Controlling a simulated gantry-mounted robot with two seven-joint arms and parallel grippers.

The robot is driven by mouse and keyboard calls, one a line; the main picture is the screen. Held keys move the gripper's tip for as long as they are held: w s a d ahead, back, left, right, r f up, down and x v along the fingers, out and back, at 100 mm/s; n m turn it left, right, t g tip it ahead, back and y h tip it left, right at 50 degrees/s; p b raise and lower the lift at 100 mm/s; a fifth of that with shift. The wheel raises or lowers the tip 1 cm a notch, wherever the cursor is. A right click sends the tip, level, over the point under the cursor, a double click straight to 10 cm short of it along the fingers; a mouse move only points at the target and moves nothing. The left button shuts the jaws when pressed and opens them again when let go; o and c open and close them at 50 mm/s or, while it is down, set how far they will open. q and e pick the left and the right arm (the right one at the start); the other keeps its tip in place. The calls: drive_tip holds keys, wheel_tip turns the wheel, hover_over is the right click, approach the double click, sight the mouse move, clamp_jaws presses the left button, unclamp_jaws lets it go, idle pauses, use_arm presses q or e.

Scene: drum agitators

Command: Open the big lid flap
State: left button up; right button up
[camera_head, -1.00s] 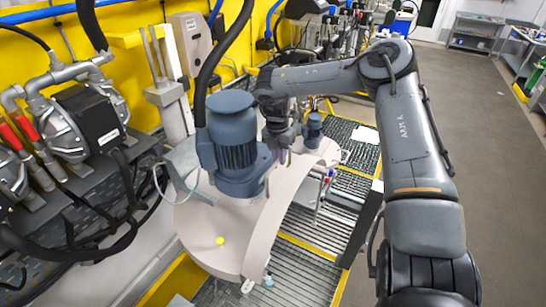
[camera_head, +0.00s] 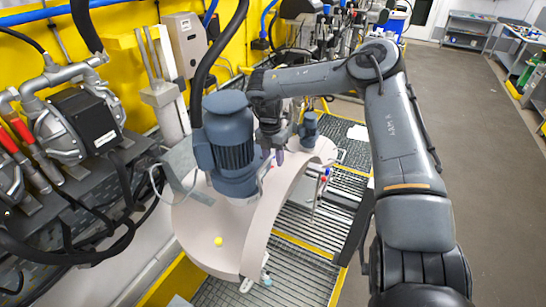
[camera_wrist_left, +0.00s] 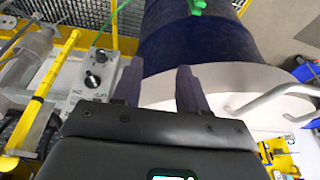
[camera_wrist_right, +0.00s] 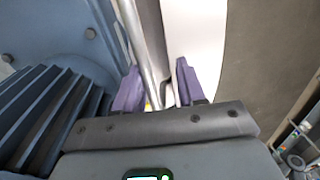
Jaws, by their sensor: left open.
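The pale drum lid (camera_head: 195,225) is in the middle of the head view, with a blue-grey motor (camera_head: 231,145) on top. I cannot tell exactly where its big flap begins. My right gripper (camera_head: 272,156) is just behind the motor, over the lid. In the right wrist view, its purple fingers (camera_wrist_right: 158,88) stand apart with a metal bar (camera_wrist_right: 148,40) running between them, nearer the left finger. My left gripper (camera_wrist_left: 157,88) is open and empty in its wrist view, facing a pale lid-like surface (camera_wrist_left: 225,78) with a metal handle (camera_wrist_left: 268,102). It is not visible in the head view.
A smaller motor (camera_head: 309,131) stands beyond the big one. Pumps and pipes (camera_head: 85,125) crowd the left side by the yellow wall. A blue drum (camera_wrist_left: 200,38) and a knobbed control box (camera_wrist_left: 95,75) show in the left wrist view. Open grey floor (camera_head: 475,150) lies at right.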

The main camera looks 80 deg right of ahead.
drive_tip(key=shift+r, duration=0.1)
drive_tip(key=shift+w+d+r, duration=0.1)
drive_tip(key=shift+r, duration=0.55)
wheel_tip(320, 180, up, 9)
drive_tip(key=b, duration=0.2)
drive_tip(key=shift+w+r, duration=0.2)
drive_tip(key=shift+w, duration=0.15)
